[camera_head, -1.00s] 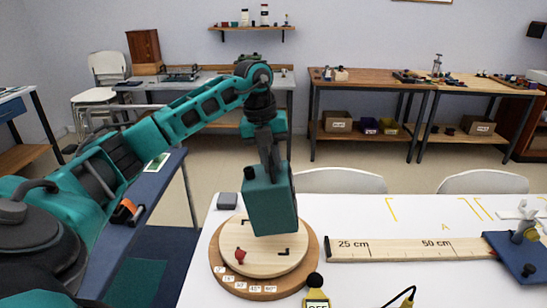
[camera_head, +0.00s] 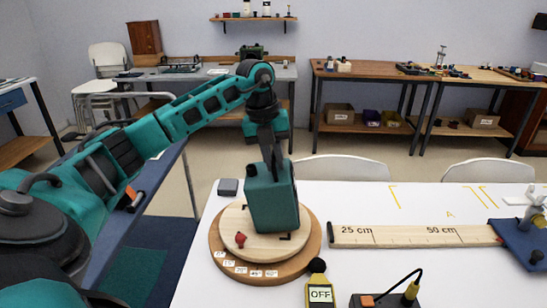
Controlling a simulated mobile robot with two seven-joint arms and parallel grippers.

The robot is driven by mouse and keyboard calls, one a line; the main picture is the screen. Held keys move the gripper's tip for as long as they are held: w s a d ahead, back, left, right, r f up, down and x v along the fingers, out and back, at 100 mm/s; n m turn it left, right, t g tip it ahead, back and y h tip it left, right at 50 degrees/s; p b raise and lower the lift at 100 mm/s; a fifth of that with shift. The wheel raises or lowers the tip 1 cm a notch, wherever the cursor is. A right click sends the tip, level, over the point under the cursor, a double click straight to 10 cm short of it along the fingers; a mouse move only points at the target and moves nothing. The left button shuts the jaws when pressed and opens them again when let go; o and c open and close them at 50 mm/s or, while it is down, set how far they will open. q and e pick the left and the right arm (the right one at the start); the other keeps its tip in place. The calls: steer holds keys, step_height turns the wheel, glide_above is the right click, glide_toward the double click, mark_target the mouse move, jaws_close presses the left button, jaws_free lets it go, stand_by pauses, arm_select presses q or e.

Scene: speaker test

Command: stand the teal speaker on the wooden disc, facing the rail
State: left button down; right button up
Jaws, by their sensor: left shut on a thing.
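The teal speaker (camera_head: 272,203) is upright on or just above the wooden disc (camera_head: 238,225); I cannot tell whether its base touches. My left gripper (camera_head: 270,163) comes down from above and is shut on the top of the speaker. The fingertips are partly hidden by the speaker's body. The side turned to me is plain teal, so its front face is not visible. The pale disc sits on a darker round base (camera_head: 219,252) with number labels. A black corner mark shows beside the speaker's lower right. The rail (camera_head: 415,236), marked 25 cm and 50 cm, lies to the right. My right gripper is not in view.
A red knob (camera_head: 240,240) stands on the disc's front left. A small grey block (camera_head: 228,187) lies behind it. An OFF sign (camera_head: 320,294) and a black box with a cable (camera_head: 385,300) are in front. A blue plate (camera_head: 522,240) is at the rail's right end.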

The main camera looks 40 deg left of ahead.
mark_target(260, 175)
arm_select(q)
steer(key=shift+s+a+f, duration=0.1)
steer(key=shift+s+f, duration=0.1)
steer(key=shift+f, duration=0.2)
steer(key=shift+s+a, duration=1.05)
steer(key=shift+s, duration=0.25)
stand_by(1.1)
stand_by(0.6)
steer(key=c, duration=1)
jaws_free()
steer(key=shift+f, duration=0.15)
steer(key=r, duration=0.4)
steer(key=s+a+r+p, duration=0.1)
steer(key=r, duration=0.4)
steer(key=a+r, duration=0.1)
steer(key=r, duration=0.3)
steer(key=shift+s+r, duration=0.15)
steer(key=shift+r, duration=0.05)
